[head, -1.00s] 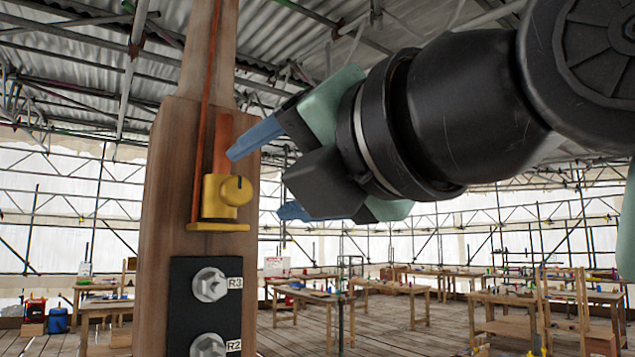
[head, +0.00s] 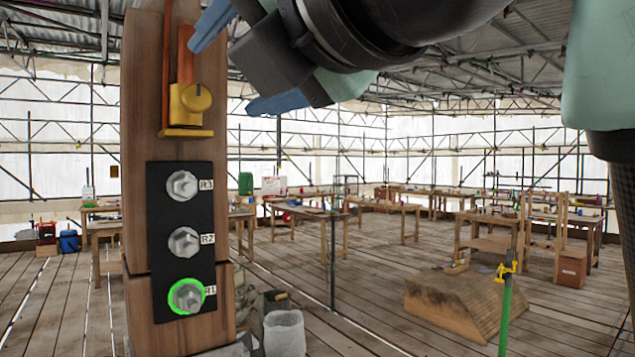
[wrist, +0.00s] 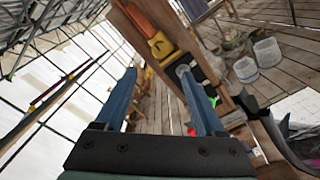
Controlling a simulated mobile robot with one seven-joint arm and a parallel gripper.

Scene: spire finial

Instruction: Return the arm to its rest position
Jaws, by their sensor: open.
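My gripper (head: 224,74) is open and empty, at the top of the head view. Its two blue fingers point left and down towards the wooden post (head: 142,95). The upper fingertip overlaps the post in the picture, above a yellow clamp (head: 188,112) with a round knob; I cannot tell how near they are in depth. In the wrist view the open fingers of my gripper (wrist: 158,72) have nothing between them that they hold. The yellow clamp (wrist: 160,46) also shows there, beyond the fingers.
A black plate (head: 165,215) on the post carries three bolts labelled R3, R2 and R1; the R1 bolt (head: 187,296) has a green ring. A white bucket (head: 284,333), a timber block (head: 462,303) and a green pole (head: 505,318) stand on the plank floor. Workbenches line the back.

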